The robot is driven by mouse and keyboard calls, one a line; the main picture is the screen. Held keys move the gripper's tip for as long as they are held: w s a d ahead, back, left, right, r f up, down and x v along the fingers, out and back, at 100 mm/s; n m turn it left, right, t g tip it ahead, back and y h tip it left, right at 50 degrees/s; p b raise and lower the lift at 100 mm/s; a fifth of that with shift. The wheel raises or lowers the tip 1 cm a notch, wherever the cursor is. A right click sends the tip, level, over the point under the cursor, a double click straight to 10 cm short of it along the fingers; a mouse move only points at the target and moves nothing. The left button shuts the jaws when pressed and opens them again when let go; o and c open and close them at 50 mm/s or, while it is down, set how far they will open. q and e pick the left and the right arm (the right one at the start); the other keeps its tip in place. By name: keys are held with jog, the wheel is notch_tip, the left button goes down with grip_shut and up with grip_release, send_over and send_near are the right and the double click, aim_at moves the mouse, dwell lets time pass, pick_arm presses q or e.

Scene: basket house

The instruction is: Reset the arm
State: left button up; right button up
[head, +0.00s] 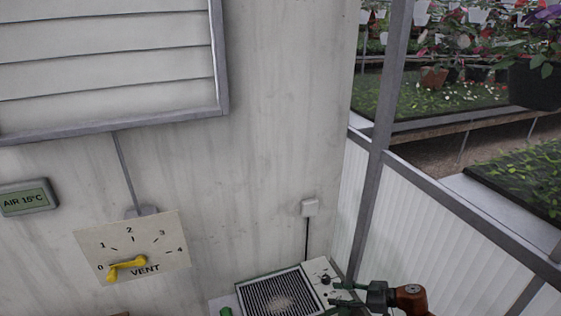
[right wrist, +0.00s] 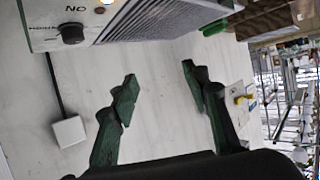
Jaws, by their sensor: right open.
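My right gripper (head: 345,295) is at the bottom right of the head view, over the right side of a white box with a dark grille (head: 275,295). In the right wrist view its two dark green fingers (right wrist: 159,78) stand wide apart with nothing between them. The white box (right wrist: 130,32) fills the top of that view, with a black knob (right wrist: 69,34) on its panel. My left gripper does not show in the head view.
A VENT dial plate (head: 160,240) with a yellow handle (head: 127,268) near 0 is on the wall. An AIR 15°C display (head: 28,198) is left of it. A metal-framed partition (head: 440,215) stands right, with plants behind. A small green thing (head: 226,311) is cut off below.

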jog(key=s+a+f+m+t+h, duration=0.3)
jog(key=s+a+f+m+t, duration=0.2)
jog(key=a+t, duration=0.25)
jog(key=s+d+f+m+g+h, duration=0.2)
jog(key=s+d+f+m+h, duration=0.15)
jog(key=s+d, duration=0.4)
jog(key=s+d+f+m+g+h, duration=0.1)
jog(key=s+d+f+m+h, duration=0.2)
jog(key=s+d+h, duration=0.45)
jog(key=s+d+m+g, duration=0.1)
jog(key=s+d+g, duration=0.2)
jog(key=s, duration=1)
jog(key=s+d+m+g, duration=0.1)
jog(key=s+d+g, duration=0.3)
jog(key=s, duration=0.9)
notch_tip(320, 180, down, 29)
jog(key=s+a+y, duration=0.1)
jog(key=s, duration=0.1)
jog(key=s+f+n+g, duration=0.1)
jog(key=s+f+g, duration=0.1)
jog(key=s+f, duration=1.6)
jog(key=s, duration=0.2)
jog(key=shift+s+a+f+n, duration=0.2)
jog(key=shift+s+f+n, duration=0.05)
jog(key=shift+s+n, duration=0.1)
